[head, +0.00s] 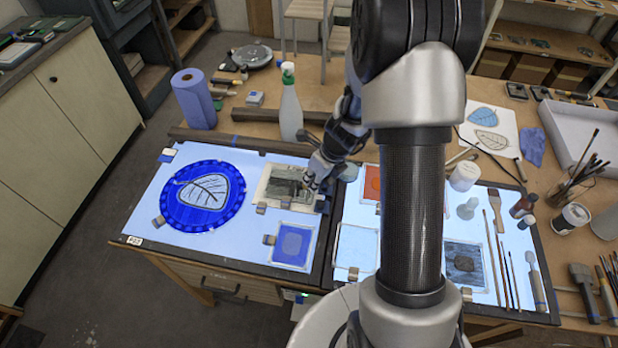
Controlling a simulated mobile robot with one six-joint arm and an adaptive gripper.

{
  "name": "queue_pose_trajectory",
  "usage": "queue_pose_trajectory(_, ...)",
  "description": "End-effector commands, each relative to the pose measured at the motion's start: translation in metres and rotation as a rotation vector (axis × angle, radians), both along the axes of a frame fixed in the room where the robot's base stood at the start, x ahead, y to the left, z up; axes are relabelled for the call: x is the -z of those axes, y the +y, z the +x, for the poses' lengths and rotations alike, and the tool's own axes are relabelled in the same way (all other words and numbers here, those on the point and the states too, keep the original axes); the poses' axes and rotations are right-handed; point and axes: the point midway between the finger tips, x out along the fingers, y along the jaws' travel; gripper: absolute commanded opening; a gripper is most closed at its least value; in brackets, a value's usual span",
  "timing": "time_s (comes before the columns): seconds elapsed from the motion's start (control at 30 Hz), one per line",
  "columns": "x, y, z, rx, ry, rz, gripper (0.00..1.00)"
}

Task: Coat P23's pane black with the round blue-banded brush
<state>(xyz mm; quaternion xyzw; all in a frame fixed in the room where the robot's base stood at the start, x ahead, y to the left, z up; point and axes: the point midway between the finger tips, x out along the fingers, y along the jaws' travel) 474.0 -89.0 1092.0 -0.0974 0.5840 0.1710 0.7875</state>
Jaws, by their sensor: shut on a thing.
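My gripper (316,178) is over the right edge of a small pane (275,188) on the left lit panel. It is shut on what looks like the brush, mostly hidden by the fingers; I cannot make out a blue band. This pane is partly dark grey to black, with a paler left and lower border. Small clips hold its lower edge. A white label (134,241) is at the left panel's front left corner; its writing is too small to read surely. I cannot tell which pane is P23.
A round blue piece with a leaf (203,190) and a blue pane (293,245) lie nearby. A spray bottle (290,105) stands behind. The right panel holds an orange pane (371,183), a dark pane (464,265), a white jar (464,176) and several brushes. My arm hides its middle.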

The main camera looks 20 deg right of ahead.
Motion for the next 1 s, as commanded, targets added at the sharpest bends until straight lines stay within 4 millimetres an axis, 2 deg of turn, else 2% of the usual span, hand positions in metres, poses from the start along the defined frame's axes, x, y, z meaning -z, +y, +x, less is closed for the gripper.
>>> queue_pose_trajectory(0.5,0.002,-0.024,-0.016,0.0,0.0,-0.001,0.0)
queue_pose_trajectory(1.0,-0.012,-0.026,-0.014,0.0,-0.001,0.0,0.0)
